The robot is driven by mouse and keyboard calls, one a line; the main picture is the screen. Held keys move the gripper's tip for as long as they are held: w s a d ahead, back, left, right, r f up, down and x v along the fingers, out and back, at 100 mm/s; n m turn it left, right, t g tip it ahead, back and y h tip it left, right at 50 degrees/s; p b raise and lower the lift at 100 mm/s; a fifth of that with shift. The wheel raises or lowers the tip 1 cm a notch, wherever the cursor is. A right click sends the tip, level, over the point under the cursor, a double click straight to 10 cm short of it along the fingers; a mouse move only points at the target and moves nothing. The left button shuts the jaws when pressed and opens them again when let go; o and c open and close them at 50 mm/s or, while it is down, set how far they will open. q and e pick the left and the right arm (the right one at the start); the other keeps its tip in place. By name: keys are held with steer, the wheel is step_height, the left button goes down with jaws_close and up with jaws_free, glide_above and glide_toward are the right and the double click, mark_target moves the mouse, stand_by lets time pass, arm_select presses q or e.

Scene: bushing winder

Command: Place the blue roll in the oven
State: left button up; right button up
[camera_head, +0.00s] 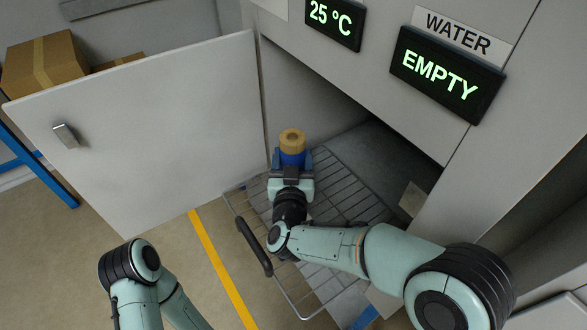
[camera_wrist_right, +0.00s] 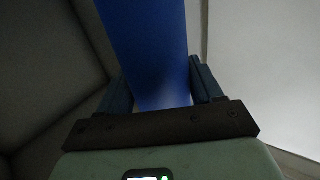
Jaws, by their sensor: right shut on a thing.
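The blue roll (camera_head: 292,157) has a tan top with a hole and stands upright in the jaws of my right gripper (camera_head: 291,168). My right gripper is shut on it, at the oven opening and over the inner part of the wire rack. The right wrist view shows the blue roll (camera_wrist_right: 148,50) between the two fingers (camera_wrist_right: 162,92). The oven (camera_head: 330,90) is open, with its door (camera_head: 150,130) swung out to the left. The wire rack (camera_head: 335,185) is pulled partly out. My left arm shows at the bottom left, but its gripper is out of view.
The rack has a dark handle (camera_head: 254,247) at its front left. Displays above the opening read 25 °C (camera_head: 335,20) and EMPTY (camera_head: 447,73). Cardboard boxes (camera_head: 40,65) lie behind the door. The rack's right part looks bare. A yellow line (camera_head: 220,268) marks the floor.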

steer(key=shift+f, duration=1.45)
steer(key=shift+f+b, duration=0.2)
steer(key=shift+b, duration=0.15)
steer(key=o, duration=1.5)
steer(key=shift+r, duration=0.1)
steer(key=s+b, duration=0.1)
steer(key=s, duration=1.1)
steer(key=shift+a, duration=0.2)
